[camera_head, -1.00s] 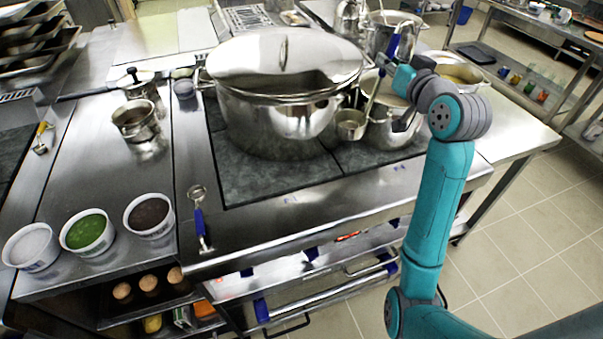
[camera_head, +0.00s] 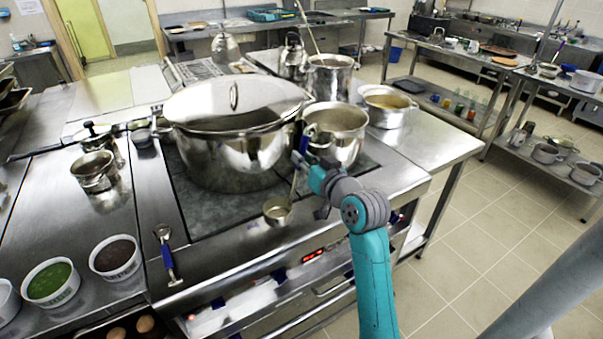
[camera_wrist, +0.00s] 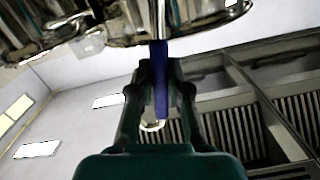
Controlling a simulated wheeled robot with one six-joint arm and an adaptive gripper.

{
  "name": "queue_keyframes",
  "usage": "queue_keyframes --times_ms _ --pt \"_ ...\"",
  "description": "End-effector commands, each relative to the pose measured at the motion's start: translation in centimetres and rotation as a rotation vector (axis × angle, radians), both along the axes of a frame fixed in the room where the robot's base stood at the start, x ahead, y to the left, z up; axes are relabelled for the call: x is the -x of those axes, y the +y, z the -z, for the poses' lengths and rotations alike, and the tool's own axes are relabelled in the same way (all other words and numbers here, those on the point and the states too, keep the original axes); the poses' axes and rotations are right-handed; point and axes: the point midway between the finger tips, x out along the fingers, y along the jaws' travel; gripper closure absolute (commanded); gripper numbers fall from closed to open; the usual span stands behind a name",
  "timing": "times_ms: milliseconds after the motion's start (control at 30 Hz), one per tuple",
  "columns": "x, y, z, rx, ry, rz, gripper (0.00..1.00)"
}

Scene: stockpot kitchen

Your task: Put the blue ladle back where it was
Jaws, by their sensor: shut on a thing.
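The blue ladle has a blue handle (camera_head: 307,136) and a steel bowl (camera_head: 278,210). My gripper (camera_head: 303,163) is shut on the handle, which also shows between the fingers in the wrist view (camera_wrist: 161,80). The ladle hangs bowl down, slightly tilted, in front of the pots near the stove's front edge. Whether the bowl touches the stove top is hard to tell. A second blue-handled utensil (camera_head: 167,254) lies on the steel counter to the left. Another long handle (camera_head: 307,27) stands in the tall pot at the back.
A large lidded stockpot (camera_head: 232,160) stands on the stove, left of and behind the ladle. An open pot (camera_head: 336,140) stands behind my gripper, with a wide pan (camera_head: 388,108) to its right.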

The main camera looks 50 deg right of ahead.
Motion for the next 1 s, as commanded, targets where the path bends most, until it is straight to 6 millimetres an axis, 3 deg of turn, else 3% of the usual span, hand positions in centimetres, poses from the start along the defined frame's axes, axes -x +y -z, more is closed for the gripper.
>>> queue_keyframes --times_ms 300,667,700,767,1000 --pt "0.0 0.0 3.5 -0.002 0.000 0.000 1.00" --pt "0.0 0.0 3.8 -0.001 0.001 0.000 1.00" --pt "0.0 0.0 3.9 -0.001 0.002 0.001 0.76" --pt "0.0 0.0 3.8 -0.001 0.002 0.001 0.61" --pt "0.0 0.0 3.8 -0.001 0.001 0.001 0.58"
